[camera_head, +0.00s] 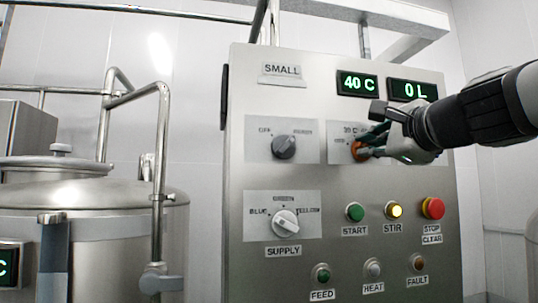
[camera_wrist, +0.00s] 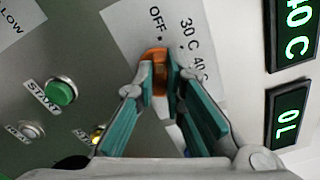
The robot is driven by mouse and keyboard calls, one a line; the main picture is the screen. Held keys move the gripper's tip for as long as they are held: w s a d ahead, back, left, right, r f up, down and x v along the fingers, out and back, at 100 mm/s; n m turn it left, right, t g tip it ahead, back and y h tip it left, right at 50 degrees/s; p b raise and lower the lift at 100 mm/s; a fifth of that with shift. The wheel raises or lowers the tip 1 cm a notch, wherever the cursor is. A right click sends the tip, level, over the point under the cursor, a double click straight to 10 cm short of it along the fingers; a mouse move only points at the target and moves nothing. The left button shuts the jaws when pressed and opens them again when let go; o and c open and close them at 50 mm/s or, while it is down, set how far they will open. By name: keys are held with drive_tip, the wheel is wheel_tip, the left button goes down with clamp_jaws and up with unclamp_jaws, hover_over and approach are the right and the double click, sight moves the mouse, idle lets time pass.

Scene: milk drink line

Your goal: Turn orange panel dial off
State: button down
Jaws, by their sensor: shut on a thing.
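The orange dial (camera_head: 356,149) is on the steel control panel, on a white label plate marked OFF, 30 C and 40 C. It also shows in the wrist view (camera_wrist: 154,58), with OFF above it and the temperature marks to its right. My gripper (camera_head: 364,146) reaches in from the right and is shut on the dial, with a green-padded finger on each side in the wrist view (camera_wrist: 157,76). The dial's grip points roughly towards OFF in the wrist view, but the fingers cover part of it.
A grey dial (camera_head: 284,146) is left of the orange one. The white supply dial (camera_head: 286,223), green START button (camera_head: 355,212), lit yellow STIR button (camera_head: 394,210) and red stop button (camera_head: 433,208) are below. Displays above read 40 C (camera_head: 357,84) and 0 L (camera_head: 413,90). A steel tank (camera_head: 90,200) stands left.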

idle(0.5)
drive_tip(key=c, duration=1.7)
unclamp_jaws()
drive_tip(key=shift+o, duration=0.2)
drive_tip(key=s+d, duration=0.1)
drive_tip(key=s, duration=1.1)
drive_tip(key=shift+d, duration=0.4)
drive_tip(key=shift+w, duration=0.1)
